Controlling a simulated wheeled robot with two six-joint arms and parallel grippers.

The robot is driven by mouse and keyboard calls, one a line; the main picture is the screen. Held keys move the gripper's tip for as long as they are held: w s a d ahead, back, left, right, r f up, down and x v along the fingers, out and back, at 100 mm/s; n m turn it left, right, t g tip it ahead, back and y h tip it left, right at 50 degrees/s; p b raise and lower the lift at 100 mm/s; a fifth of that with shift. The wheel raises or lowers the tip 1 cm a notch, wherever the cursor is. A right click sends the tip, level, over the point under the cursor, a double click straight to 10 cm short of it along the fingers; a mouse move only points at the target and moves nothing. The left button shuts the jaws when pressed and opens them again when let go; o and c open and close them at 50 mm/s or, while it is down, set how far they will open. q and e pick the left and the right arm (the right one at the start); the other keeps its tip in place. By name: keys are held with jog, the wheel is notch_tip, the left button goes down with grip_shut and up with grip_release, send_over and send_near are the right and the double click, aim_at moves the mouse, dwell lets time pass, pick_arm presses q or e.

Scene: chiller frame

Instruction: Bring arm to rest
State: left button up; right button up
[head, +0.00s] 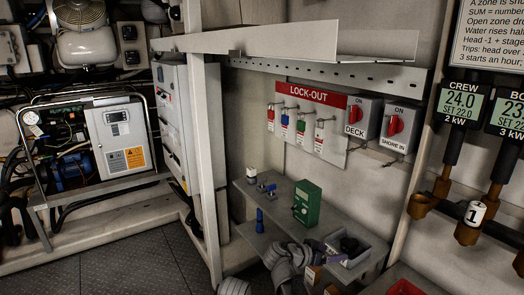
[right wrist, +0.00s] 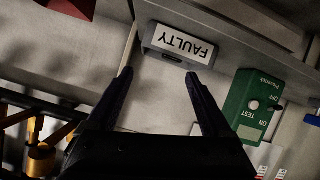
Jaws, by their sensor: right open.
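My right gripper (right wrist: 157,76) is open in the right wrist view, its two dark fingers spread apart with nothing seen between them. In the head view its small dark fingers (head: 349,245) show at a pale tray (head: 371,255) on the shelf; I cannot tell how far above the tray floor they are. A grey piece with a white FAULTY label (right wrist: 186,44) lies beyond the fingertips in the wrist view, its lettering upside down. My left gripper is in neither view.
A green tester (head: 306,203) stands on the grey shelf (head: 275,215), left of the tray; it is at the right in the wrist view (right wrist: 253,105). A lock-out board (head: 311,120) hangs behind. Brass fittings (head: 466,234) are at the right. A white post (head: 207,160) rises at the left.

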pick_arm(q)
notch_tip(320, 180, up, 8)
jog(key=p, duration=0.6)
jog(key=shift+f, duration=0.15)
pick_arm(e)
jog(key=s+a+f+n+g+y, duration=0.2)
jog(key=s+a+n+y, duration=0.3)
jog(key=s+a, duration=0.4)
jog(key=s+a+f+n+g+y, duration=0.3)
jog(key=s+a+n, duration=0.5)
jog(key=s, duration=0.3)
jog(key=shift+s+a+g+y, duration=0.3)
jog(key=shift+a+g+y, duration=0.4)
jog(key=shift+y, duration=0.4)
jog(key=shift+d, duration=0.1)
